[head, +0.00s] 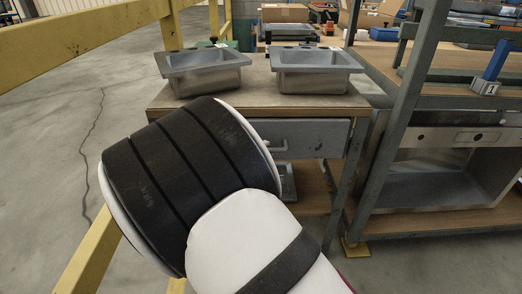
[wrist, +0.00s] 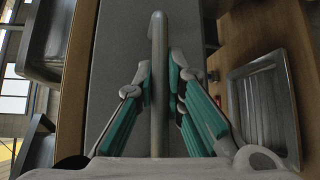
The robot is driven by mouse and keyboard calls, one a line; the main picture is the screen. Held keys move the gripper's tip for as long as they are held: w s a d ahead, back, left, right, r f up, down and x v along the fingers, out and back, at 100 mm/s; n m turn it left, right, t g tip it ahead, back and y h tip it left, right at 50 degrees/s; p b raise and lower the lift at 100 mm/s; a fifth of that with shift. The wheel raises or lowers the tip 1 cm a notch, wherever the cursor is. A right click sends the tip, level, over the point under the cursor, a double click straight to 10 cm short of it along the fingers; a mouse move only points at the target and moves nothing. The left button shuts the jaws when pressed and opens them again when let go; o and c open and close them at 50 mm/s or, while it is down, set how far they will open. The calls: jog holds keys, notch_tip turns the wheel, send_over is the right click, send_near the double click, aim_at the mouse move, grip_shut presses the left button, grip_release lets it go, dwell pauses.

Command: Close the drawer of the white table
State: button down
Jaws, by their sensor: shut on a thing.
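The table (head: 262,100) has a wooden top and a grey metal drawer (head: 318,137) under its front edge; it does not look white. The drawer's grey front (wrist: 112,85) fills the middle of the wrist view. Its bar handle (wrist: 158,35) runs up the wrist view between the teal-padded fingers. My gripper (wrist: 160,80) is shut on this handle. In the head view my white and black arm hides the gripper and the drawer's left part. How far the drawer stands out is hard to tell.
Two metal sinks (head: 203,72) (head: 312,72) stand on the tabletop. A grey tray (wrist: 265,100) lies on the lower shelf. A metal rack (head: 400,130) stands close on the right. Yellow rails (head: 85,30) cross the left side. Open concrete floor (head: 50,130) lies at the left.

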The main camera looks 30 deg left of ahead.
jog(key=shift+w+a+r, duration=0.1)
jog(key=shift+w+a, duration=0.05)
jog(key=shift+a, duration=0.05)
jog(key=c, duration=1.7)
grip_release()
jog(key=shift+o, duration=0.2)
jog(key=v, duration=1.2)
